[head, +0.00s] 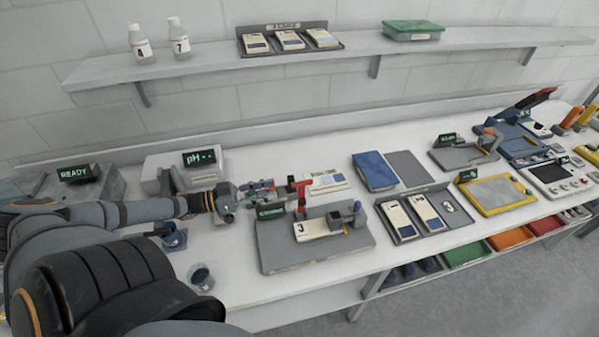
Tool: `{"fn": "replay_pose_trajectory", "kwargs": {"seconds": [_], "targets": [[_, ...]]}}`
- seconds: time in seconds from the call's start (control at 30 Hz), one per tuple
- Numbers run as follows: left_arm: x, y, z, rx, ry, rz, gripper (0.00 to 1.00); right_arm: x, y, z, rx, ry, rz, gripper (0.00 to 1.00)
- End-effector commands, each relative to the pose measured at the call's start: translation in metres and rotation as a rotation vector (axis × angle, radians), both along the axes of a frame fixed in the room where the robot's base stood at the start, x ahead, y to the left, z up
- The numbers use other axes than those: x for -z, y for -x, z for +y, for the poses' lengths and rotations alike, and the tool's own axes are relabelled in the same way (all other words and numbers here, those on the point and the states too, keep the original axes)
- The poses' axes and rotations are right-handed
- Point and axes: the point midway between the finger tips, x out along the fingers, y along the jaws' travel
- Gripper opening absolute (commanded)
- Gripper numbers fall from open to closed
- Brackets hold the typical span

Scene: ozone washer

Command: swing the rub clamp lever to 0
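A grey fixture plate (290,256) sits on the bench near the middle, carrying a pale card marked 3 (318,229) and a small green-lit display (271,211). A red lever (301,200) stands upright at the plate's back left, with a red top reaching right. A grey-blue block (352,213) stands at the plate's right side. My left gripper (289,190) reaches in from the left, its fingertips right beside the red lever. Whether they touch it, and how far they are apart, is too small to tell. The lever's scale and 0 mark are not readable. My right gripper is not in view.
A pale device (328,182) lies just behind the plate. A blue pad (374,171) and a grey tray with pale cards (407,238) are to the right. A shelf (215,61) runs above the bench.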

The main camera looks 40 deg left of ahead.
Motion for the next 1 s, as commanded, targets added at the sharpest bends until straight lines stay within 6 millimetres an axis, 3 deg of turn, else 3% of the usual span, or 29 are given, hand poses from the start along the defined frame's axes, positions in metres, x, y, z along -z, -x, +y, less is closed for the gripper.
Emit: {"fn": "replay_pose_trajectory", "kwargs": {"seconds": [0.23,0.4,0.7,1.0], "targets": [[-0.003,-0.003,-0.003,0.021,0.014,-0.012,0.37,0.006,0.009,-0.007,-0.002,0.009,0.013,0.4],[0.0,-0.026,-0.023,0.022,0.014,-0.018,0.37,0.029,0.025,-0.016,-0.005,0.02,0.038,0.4],[0.0,-0.069,-0.06,0.022,0.012,-0.016,0.37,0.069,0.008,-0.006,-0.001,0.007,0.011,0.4],[-0.006,-0.078,-0.067,0.019,0.011,-0.012,0.37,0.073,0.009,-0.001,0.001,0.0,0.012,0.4]]}}
